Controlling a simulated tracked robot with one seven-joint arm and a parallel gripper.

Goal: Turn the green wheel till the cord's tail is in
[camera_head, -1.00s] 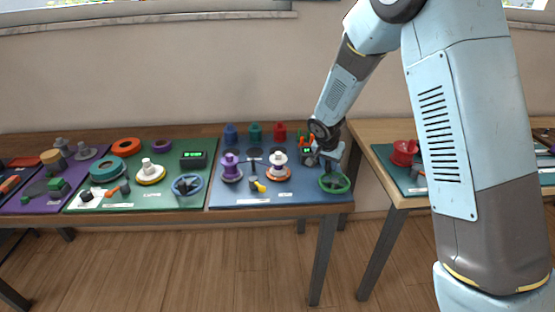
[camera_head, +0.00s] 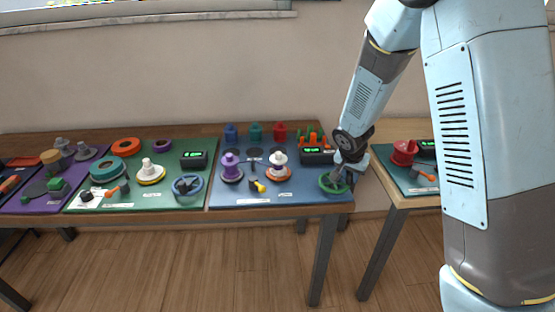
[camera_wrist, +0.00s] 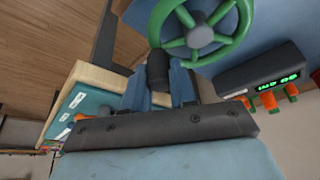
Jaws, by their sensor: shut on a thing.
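The green wheel (camera_head: 323,181) lies flat at the front right corner of the blue board. In the wrist view the green wheel (camera_wrist: 243,25) shows its spokes and grey hub at the top. My gripper (camera_head: 348,173) is at the wheel's right side. In the wrist view my gripper (camera_wrist: 158,86) is shut on the wheel's dark upright handle (camera_wrist: 157,66), which stands at the rim. I cannot make out the cord or its tail in either view.
A black box with green figures (camera_head: 317,157) stands behind the wheel, with orange pegs (camera_head: 311,139) near it. A purple spool (camera_head: 230,168) and a white-and-orange spool (camera_head: 278,167) stand to the left. A gap separates this table from the right one.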

